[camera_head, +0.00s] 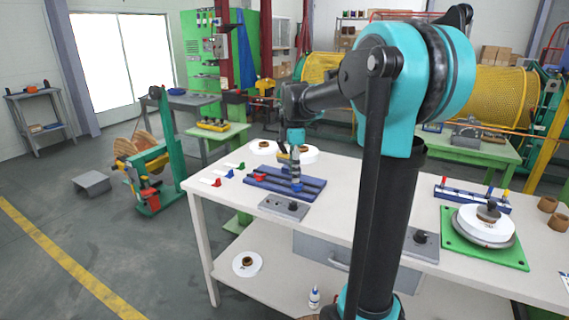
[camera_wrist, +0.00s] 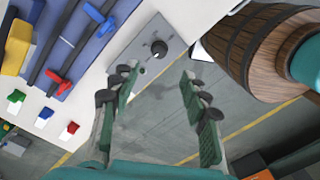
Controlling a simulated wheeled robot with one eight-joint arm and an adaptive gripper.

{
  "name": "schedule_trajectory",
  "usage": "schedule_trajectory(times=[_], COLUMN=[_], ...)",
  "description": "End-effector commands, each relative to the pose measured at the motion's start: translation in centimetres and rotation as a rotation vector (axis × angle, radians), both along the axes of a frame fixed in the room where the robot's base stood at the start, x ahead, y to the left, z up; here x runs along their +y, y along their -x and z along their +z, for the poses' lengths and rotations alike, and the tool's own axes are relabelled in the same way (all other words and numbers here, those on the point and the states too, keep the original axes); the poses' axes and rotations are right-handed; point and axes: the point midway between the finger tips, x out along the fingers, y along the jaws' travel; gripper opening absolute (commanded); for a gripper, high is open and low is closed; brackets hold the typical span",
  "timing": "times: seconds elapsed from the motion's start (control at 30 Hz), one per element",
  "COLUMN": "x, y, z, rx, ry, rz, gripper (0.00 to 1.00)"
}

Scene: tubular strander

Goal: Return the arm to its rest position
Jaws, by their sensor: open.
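My gripper (camera_head: 296,183) points down over the blue fixture (camera_head: 268,183) on the white workbench (camera_head: 240,245) in the head view. My black and teal arm stretches from the foreground to it and hides part of the bench. In the wrist view, my gripper (camera_wrist: 160,105) has its two green, black-jointed fingers spread wide with nothing between them. Beyond the fingertips is a grey box with a black knob (camera_wrist: 158,48). The fixture with its red and blue clamps (camera_wrist: 75,60) lies to the left. The gripper appears apart from both.
Small green, blue and red pieces (camera_head: 230,173) lie left of the fixture. White spools (camera_head: 264,147) stand behind it. A green plate with a white spool (camera_head: 485,226) and a blue rack (camera_head: 470,197) stand at the bench's right.

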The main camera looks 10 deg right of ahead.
Motion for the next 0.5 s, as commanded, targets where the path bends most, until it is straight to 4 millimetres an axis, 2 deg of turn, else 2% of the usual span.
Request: schedule_trajectory(times=[0.17, 0.5], x=[-0.9, -3.2], y=[3.3, 14.8], z=[-3.1, -13.3], rx=[-0.061, -0.245], ry=[-0.004, -0.117], rz=[-0.237, -1.037], gripper=[0.46, 0.46])
